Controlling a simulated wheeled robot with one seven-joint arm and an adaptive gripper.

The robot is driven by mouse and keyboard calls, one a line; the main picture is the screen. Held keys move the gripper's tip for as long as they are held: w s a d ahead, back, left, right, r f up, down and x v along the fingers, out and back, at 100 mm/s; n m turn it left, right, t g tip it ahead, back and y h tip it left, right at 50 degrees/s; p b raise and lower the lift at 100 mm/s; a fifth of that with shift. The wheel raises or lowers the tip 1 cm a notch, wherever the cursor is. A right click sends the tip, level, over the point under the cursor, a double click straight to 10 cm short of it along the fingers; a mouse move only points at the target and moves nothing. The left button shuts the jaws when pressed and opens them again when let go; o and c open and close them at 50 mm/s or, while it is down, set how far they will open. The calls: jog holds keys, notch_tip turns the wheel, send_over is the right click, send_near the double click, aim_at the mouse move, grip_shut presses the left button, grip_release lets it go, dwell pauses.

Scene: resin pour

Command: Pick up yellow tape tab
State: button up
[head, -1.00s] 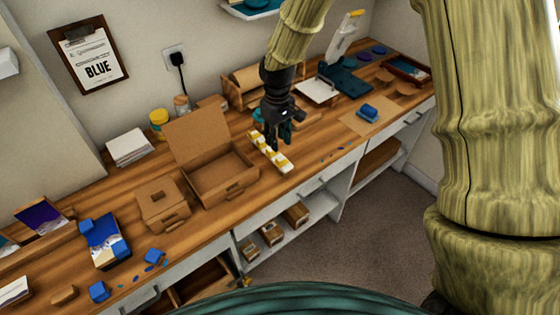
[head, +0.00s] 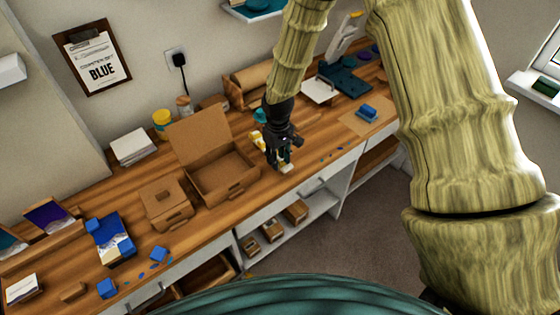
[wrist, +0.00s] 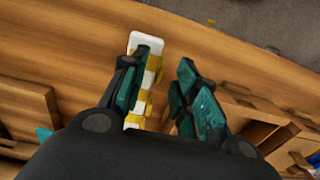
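A white strip (head: 287,169) with several yellow tape tabs (head: 257,138) lies on the wooden counter, mostly hidden behind my gripper (head: 279,165) in the head view. In the wrist view, the strip (wrist: 147,42) runs lengthwise beneath and between my fingers, nearer the left finger, which overlaps its edge. Yellow tabs (wrist: 152,63) show along it. My gripper (wrist: 158,80) is open, its teal-padded fingers apart, with a gap between the strip and the right finger. I cannot tell whether the left finger touches a tab.
An open cardboard box (head: 224,179) stands just left of the strip, with a small closed carton (head: 166,203) beside it. A blue block (head: 367,113) sits on a tan mat to the right. The counter's front edge is close to the strip's near end.

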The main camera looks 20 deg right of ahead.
jog(key=shift+f, duration=0.4)
grip_shut()
jog(key=shift+r, duration=0.2)
